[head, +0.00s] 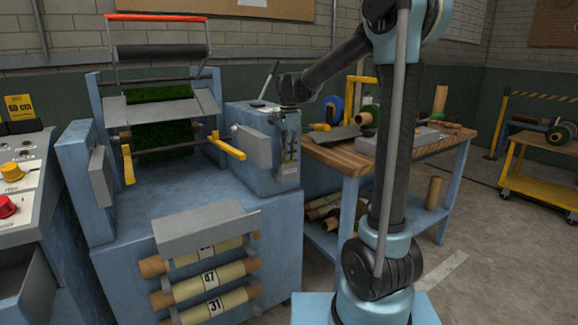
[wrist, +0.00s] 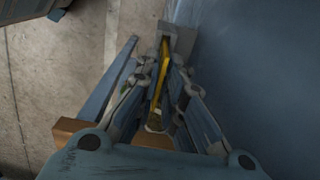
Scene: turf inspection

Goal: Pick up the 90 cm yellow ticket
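In the head view, my gripper (head: 287,150) points down beside the blue machine's right side, by a small box. It is small and partly lost against the blue-grey behind it. In the wrist view, my gripper (wrist: 162,75) has a finger on each side of a thin yellow strip (wrist: 163,68), seen nearly edge-on. The strip may be a ticket, but no print on it can be read. I cannot tell whether the fingers touch it. A grey piece (wrist: 184,38) is at the strip's far end.
The blue machine (head: 270,225) has turf on top and numbered rolls in front. A wooden-topped bench (head: 335,155) is close at right.

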